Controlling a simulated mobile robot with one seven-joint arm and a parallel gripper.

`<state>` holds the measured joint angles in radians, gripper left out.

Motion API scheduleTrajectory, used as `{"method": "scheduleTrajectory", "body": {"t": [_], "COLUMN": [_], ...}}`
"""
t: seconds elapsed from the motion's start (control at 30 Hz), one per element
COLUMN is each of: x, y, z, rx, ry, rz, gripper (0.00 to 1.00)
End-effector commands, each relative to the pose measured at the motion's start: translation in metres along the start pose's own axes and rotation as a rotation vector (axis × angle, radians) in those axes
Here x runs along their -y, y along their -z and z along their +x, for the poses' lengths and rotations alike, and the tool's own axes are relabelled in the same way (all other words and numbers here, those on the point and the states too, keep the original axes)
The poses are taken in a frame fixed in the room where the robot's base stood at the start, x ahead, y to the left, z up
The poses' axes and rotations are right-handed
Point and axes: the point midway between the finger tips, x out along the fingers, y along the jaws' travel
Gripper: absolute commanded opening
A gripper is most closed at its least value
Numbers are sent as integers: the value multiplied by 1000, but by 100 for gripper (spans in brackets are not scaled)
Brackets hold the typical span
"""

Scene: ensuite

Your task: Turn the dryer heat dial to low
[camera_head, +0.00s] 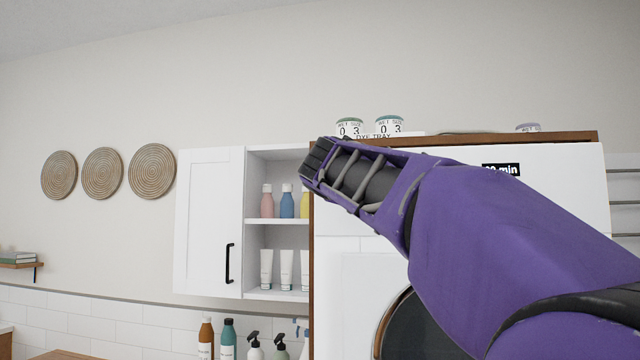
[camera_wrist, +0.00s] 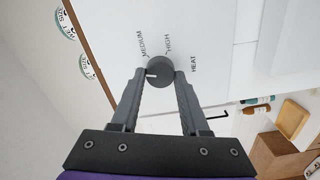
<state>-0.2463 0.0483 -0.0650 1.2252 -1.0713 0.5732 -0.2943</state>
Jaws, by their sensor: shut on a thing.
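The dark grey round heat dial (camera_wrist: 160,70) sits on the dryer's white front panel in the wrist view. My gripper (camera_wrist: 160,76) is shut on it, one finger on each side. The dial's white pointer mark faces left in that view, toward the left finger and away from the printed HIGH and MEDIUM labels. The HEAT label is to the right; no LOW label is visible. In the head view my gripper (camera_head: 316,166) reaches the upper left of the white dryer (camera_head: 560,185), and the arm and gripper hide the dial.
An open white cabinet (camera_head: 210,222) with bottles and tubes stands left of the dryer. Several labelled round containers (camera_head: 389,124) stand on the dryer's wooden top (camera_head: 570,137). More bottles (camera_head: 228,338) are below the cabinet. The wall above is bare.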

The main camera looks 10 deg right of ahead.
Motion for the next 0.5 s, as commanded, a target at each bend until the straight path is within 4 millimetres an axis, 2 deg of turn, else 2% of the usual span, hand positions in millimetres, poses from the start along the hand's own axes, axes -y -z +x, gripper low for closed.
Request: {"method": "scheduleTrajectory", "body": {"t": [0.2,0.5], "x": [-3,-2], "y": [1,2], "z": [-1,-1], "rx": [-4,-5], "ry": [-5,-5], "rz": [-150,-267], "gripper": [0,0]}}
